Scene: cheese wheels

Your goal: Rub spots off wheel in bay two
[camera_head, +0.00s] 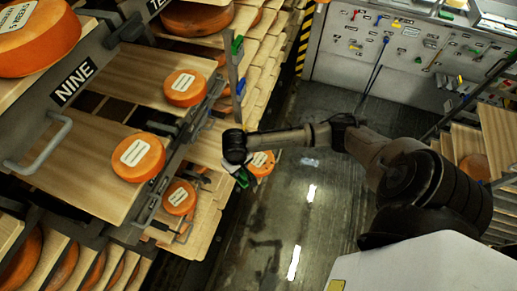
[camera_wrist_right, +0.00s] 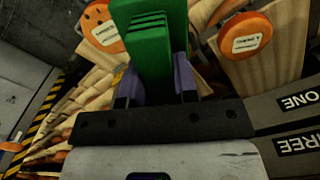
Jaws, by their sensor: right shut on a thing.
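My right gripper (camera_head: 242,177) reaches in from the right in the head view, at the edge of the shelving. In the wrist view its two purple fingers (camera_wrist_right: 155,88) are shut on a green ridged block (camera_wrist_right: 150,45). An orange cheese wheel with dark spots (camera_wrist_right: 100,20) shows just left of the block, partly hidden; I cannot tell whether they touch. In the head view an orange wheel (camera_head: 262,162) shows right behind the gripper. No label reading TWO is legible. My left gripper is out of sight.
A shelf labelled NINE (camera_head: 74,83) holds orange wheels with white labels (camera_head: 138,158). Labels ONE (camera_wrist_right: 299,102) and THREE (camera_wrist_right: 300,142) show in the wrist view. The grey floor (camera_head: 310,200) beside the shelves is clear. A tool wall (camera_head: 400,45) stands at the back.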

